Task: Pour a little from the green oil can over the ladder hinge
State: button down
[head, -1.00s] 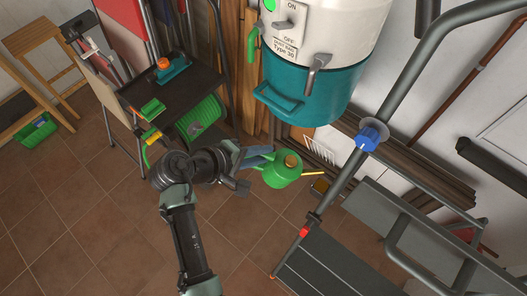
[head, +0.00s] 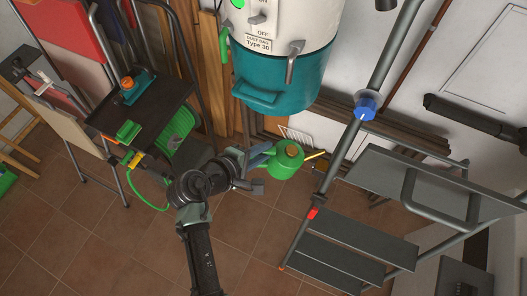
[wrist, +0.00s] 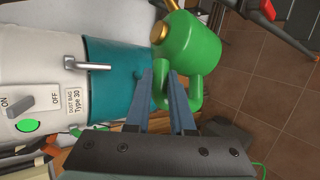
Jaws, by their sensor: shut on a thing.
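The green oil can (head: 286,161) is held in my gripper (head: 262,156), left of the ladder (head: 365,215) in the head view. Its thin brass-coloured spout points right, towards the ladder's near rail. In the wrist view the can (wrist: 195,50) is at the top centre, and the fingers of my gripper (wrist: 172,88) are shut on its handle. The blue ladder hinge (head: 366,106) sits on the grey tube, up and right of the can and apart from it. A red piece (head: 313,214) shows lower on the rail. The can's tilt is hard to judge.
A white and teal dust-bag machine (head: 285,65) stands just behind the can. A black work table (head: 145,105) with an orange and teal tool and a green hose reel (head: 172,130) is at the left. Planks lean on the wall.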

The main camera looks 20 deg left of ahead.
jog(key=f+h+b, duration=0.1)
jog(key=b, duration=0.1)
jog(key=f+n+t+b, duration=0.1)
jog(key=b, duration=0.1)
jog(key=shift+s+a+f+t+h, duration=0.15)
jog(key=shift+a+t+h, duration=0.15)
jog(key=shift+h, duration=0.1)
dwell(0.9)
